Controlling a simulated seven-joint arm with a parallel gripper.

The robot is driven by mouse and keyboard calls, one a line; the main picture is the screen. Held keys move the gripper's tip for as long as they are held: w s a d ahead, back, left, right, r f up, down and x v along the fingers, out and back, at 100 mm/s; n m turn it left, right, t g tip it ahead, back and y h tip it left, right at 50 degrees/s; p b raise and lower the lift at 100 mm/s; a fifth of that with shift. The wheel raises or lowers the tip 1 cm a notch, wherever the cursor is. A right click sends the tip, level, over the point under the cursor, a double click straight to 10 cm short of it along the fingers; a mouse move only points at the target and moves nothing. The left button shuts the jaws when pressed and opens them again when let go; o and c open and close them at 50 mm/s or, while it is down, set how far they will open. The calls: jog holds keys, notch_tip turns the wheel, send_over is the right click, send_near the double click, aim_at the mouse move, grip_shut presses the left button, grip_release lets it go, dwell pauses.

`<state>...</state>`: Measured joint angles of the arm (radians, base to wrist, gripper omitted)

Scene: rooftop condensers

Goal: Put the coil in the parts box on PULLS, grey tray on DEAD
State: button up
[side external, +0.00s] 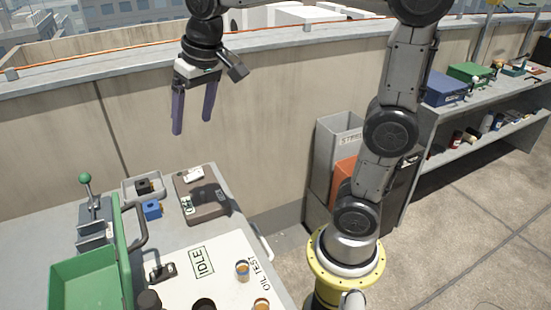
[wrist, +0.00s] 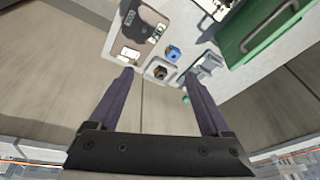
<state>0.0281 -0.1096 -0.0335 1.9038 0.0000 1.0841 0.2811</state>
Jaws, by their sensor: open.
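My gripper (side external: 192,125) is open and empty, high above the back edge of the bench; its fingers also show in the wrist view (wrist: 160,74). A small grey tray (side external: 127,192) sits at the bench's back edge with a dark coil-like part (side external: 143,187) in it; this part also shows in the wrist view (wrist: 162,74). A blue coil-like part (side external: 152,209) stands just in front of the tray, also seen in the wrist view (wrist: 173,52). A green open bin (side external: 85,283) is at the front left. I cannot read PULLS or DEAD labels.
A green-knobbed lever fixture (side external: 92,215) stands left of the tray. A brown case (side external: 207,205) lies to its right. A white mat marked IDLE (side external: 220,280) holds jars and a small black part (side external: 161,272). A shelf (side external: 500,95) with boxes is at the far right.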

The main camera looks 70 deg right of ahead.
jog(key=s+f+n+t, duration=0.1)
jog(key=s+f, duration=0.2)
jog(key=s, duration=0.5)
jog(key=s+f+n+t, duration=0.1)
jog(key=s+f+n, duration=0.1)
jog(key=s, duration=0.7)
jog(key=shift+s+a+f+n, duration=0.15)
jog(key=shift+a+f+n, duration=0.15)
jog(key=shift+a+f, duration=0.25)
jog(key=shift+d, duration=0.1)
